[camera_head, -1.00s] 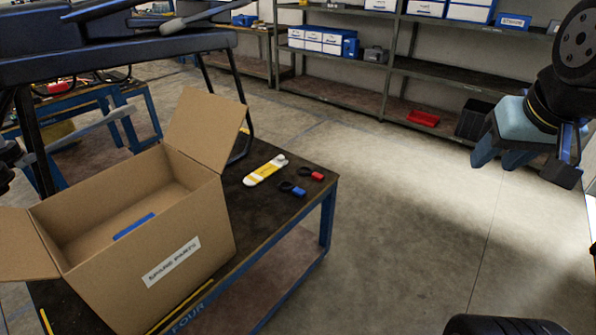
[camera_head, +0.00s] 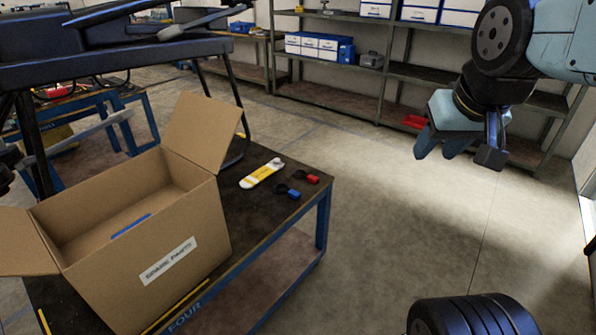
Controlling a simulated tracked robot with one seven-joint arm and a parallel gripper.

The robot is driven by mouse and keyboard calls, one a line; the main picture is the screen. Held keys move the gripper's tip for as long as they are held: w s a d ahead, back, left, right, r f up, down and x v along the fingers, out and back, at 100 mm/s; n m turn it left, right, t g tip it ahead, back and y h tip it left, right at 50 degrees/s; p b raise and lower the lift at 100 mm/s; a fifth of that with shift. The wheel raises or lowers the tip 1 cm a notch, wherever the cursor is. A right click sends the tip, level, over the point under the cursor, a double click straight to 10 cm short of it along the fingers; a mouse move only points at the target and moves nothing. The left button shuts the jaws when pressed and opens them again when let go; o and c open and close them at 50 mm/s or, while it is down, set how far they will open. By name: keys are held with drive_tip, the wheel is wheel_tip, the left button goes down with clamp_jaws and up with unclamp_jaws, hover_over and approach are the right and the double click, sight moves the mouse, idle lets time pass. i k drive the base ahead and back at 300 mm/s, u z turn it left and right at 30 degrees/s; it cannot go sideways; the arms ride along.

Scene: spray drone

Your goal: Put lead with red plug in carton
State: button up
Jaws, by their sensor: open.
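The lead with the red plug (camera_head: 312,179) lies on the dark table top near its right edge. The lead with the blue plug (camera_head: 293,193) lies just in front of it, close beside it. The open carton (camera_head: 178,252), labelled "SPARE PARTS", stands on the left part of the same table with its flaps spread. My gripper (camera_head: 434,150) is open and empty, in the air to the right of the table and well apart from both leads.
A white and yellow tool-like item (camera_head: 262,173) lies left of the leads. A large dark drone frame (camera_head: 110,50) stands over the table's back left. Shelves (camera_head: 330,88) with boxes line the back wall. The floor (camera_head: 400,230) right of the table is clear.

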sight(103, 241)
drive_tip(key=i, duration=0.9)
drive_tip(key=z, duration=0.05)
